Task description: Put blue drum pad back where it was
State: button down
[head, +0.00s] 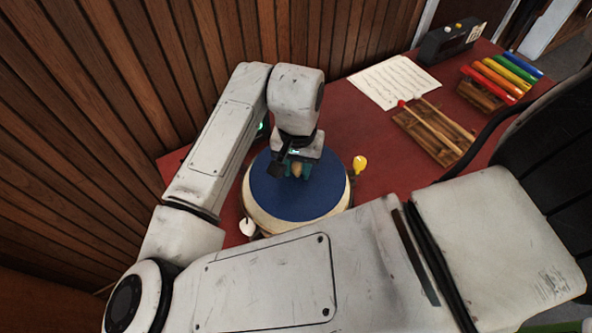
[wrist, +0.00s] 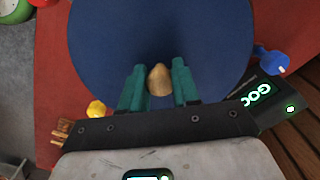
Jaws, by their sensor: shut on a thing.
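The blue drum pad (head: 280,197) is a round blue disc over a cream round base (head: 262,220) on the red table. The pad also fills the middle of the wrist view (wrist: 110,40), where the cream base does not show. In the head view my gripper (head: 296,172) points down over the pad. I cannot tell whether the pad rests on the base or hangs just above it.
A yellow spoon-shaped thing (head: 360,163) and a white one (head: 248,227) stand beside the base. A black device (wrist: 258,97) with green lit characters is close by, near the plank wall (head: 130,80). Sheet music (head: 393,82) and a wooden rack with mallets (head: 435,130) lie at right.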

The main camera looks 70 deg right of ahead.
aim_at(296, 175)
jog(key=shift+w+d+f, duration=0.2)
jog(key=shift+d+f, duration=0.05)
jog(key=shift+f, duration=0.15)
jog(key=shift+w+d+f, duration=0.1)
jog(key=shift+d+f, duration=0.05)
jog(key=shift+f, duration=1.55)
jog(key=shift+f, duration=0.2)
jog(key=c, duration=0.8)
grip_release()
jog(key=shift+r, duration=0.1)
notch_tip(296, 175, up, 12)
jog(key=shift+r, duration=0.1)
